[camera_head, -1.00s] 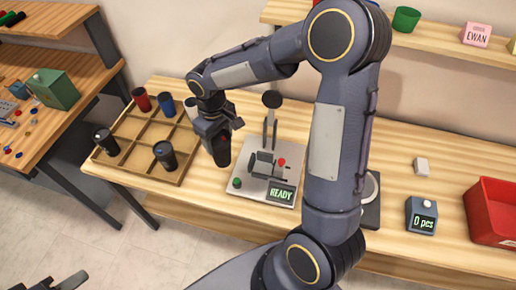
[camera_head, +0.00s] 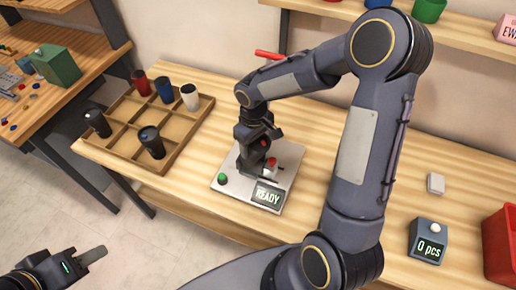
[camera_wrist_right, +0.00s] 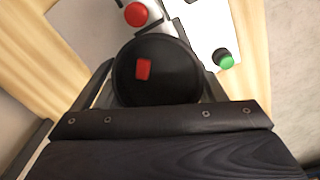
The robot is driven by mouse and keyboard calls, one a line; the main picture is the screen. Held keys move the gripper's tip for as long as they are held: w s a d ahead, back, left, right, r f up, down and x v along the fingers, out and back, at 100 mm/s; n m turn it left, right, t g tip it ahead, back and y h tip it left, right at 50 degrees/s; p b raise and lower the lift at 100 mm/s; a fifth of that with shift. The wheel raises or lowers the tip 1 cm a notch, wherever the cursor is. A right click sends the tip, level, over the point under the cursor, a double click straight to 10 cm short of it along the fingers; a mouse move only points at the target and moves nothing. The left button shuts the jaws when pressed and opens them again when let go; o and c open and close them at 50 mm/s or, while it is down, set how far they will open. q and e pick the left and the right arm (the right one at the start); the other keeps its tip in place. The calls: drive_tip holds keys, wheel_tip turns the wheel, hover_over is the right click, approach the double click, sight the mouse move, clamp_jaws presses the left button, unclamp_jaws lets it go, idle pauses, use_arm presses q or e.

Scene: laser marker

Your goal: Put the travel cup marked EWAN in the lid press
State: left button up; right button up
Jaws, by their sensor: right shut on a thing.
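My right gripper (camera_head: 258,150) is shut on a dark travel cup (camera_head: 252,160) over the lid press (camera_head: 229,189), partly hiding both. Whether the cup touches the press is unclear. In the right wrist view the cup's round black top (camera_wrist_right: 157,85) with a red mark sits between the fingers. No name is readable on it. The press has a pale base, a green button (camera_head: 222,179), a red button (camera_head: 271,163) and a display (camera_head: 267,196) reading READY. My left gripper (camera_head: 92,256) is at the lower left, apart from everything; its opening is unclear.
A counter (camera_head: 427,242) reading 0 pcs and a red bin (camera_head: 499,248) stand at right. A red bar (camera_head: 268,54) shows above my arm.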

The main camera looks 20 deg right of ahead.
drive_tip(key=shift+w+a+f, duration=0.1)
drive_tip(key=shift+a+f, duration=0.1)
drive_tip(key=shift+f, duration=0.5)
drive_tip(key=shift+c, duration=0.3)
drive_tip(key=shift+w+a+r, duration=0.1)
drive_tip(key=shift+a+r, duration=0.1)
drive_tip(key=shift+a, duration=0.05)
drive_tip(key=shift+c, duration=0.8)
drive_tip(key=shift+d+f, duration=0.15)
drive_tip(key=shift+f, duration=0.1)
drive_tip(key=o, duration=0.9)
drive_tip(key=shift+r, duration=0.1)
wheel_tip(320, 180, up, 12)
drive_tip(key=shift+f, duration=0.25)
drive_tip(key=shift+r, duration=0.45)
